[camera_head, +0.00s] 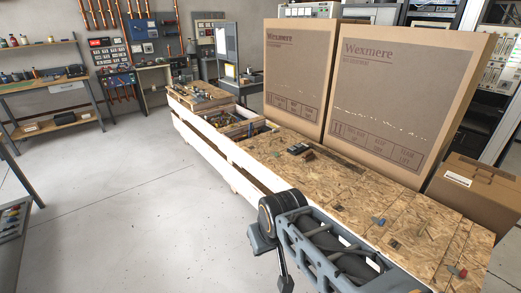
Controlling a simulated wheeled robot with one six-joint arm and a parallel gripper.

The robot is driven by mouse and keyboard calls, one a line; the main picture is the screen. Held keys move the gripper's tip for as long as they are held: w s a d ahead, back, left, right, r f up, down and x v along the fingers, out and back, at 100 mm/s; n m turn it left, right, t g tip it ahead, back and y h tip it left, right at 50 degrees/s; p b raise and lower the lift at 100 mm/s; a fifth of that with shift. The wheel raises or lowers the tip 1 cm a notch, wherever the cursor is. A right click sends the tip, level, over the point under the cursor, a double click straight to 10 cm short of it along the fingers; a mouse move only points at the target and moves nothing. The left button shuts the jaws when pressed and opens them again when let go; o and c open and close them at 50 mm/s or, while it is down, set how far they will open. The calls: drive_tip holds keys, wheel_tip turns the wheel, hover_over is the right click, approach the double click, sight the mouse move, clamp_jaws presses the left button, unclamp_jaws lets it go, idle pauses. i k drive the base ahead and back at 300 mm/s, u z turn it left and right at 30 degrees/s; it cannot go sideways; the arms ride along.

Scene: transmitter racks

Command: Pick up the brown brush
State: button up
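A small brown item (308,155), possibly the brown brush, lies on the wooden chipboard-topped crate (370,205) near the middle of the view. It is too small to tell for sure. It lies beside a dark item (297,149), and the two look close together or touching. Part of my arm reaches in from the bottom right, in front of the crate's near side. I cannot make out my gripper's fingers in this view.
Two tall Wexmere cartons (380,100) stand along the crate's far side, with a brown box (475,185) to their right. Small bits lie scattered on the crate top. A workbench (45,90) stands far left. The grey floor (130,200) left of the crate is clear.

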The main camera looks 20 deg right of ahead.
sight(307, 157)
drive_tip(key=u, duration=0.35)
drive_tip(key=i, duration=1.8)
drive_tip(key=z, duration=0.7)
drive_tip(key=i, duration=0.95)
drive_tip(key=z, duration=1.35)
drive_tip(key=i, duration=0.5)
drive_tip(key=z, duration=0.35)
